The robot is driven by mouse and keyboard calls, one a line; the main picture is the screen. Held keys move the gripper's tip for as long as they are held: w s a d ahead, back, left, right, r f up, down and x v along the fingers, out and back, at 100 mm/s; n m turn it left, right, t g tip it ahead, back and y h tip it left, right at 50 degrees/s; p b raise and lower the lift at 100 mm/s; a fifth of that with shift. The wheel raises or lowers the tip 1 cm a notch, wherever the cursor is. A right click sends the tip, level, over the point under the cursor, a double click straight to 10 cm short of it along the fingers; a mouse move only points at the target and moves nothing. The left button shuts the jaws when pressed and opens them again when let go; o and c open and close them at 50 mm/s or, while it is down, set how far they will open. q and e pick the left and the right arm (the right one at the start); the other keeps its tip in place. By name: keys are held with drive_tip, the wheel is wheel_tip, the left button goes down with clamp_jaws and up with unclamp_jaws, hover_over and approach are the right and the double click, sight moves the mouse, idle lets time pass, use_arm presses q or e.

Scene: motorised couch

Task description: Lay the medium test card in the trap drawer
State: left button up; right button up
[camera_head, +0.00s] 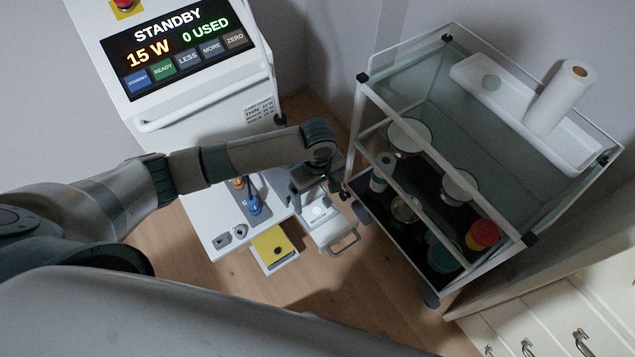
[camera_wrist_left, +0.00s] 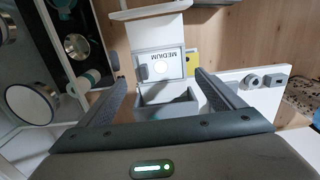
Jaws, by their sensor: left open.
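The medium test card (camera_wrist_left: 161,67) is white, with the word MEDIUM and a pale round spot. It appears to lie flat in the pulled-out white drawer (camera_wrist_left: 150,35), close to its rim; the card also shows in the head view (camera_head: 318,212). A loop handle (camera_head: 345,245) is on the drawer's front. My left gripper (camera_wrist_left: 163,88) is open, with nothing between its fingers. It is above the drawer, its fingers apart on either side of the card in the picture. In the head view my left gripper (camera_head: 324,187) partly hides the drawer's rear. My right gripper is not in view.
A grey open box (camera_wrist_left: 167,105) is just behind the card. A yellow card (camera_head: 272,245) lies in a neighbouring tray. The white cabinet's screen (camera_head: 180,45) reads STANDBY. A glass-shelved trolley (camera_head: 440,100) stands close on the right. The wooden floor (camera_head: 350,305) in front is clear.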

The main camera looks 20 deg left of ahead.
use_arm(q)
wheel_tip(320, 180, up, 6)
idle(0.4)
idle(0.4)
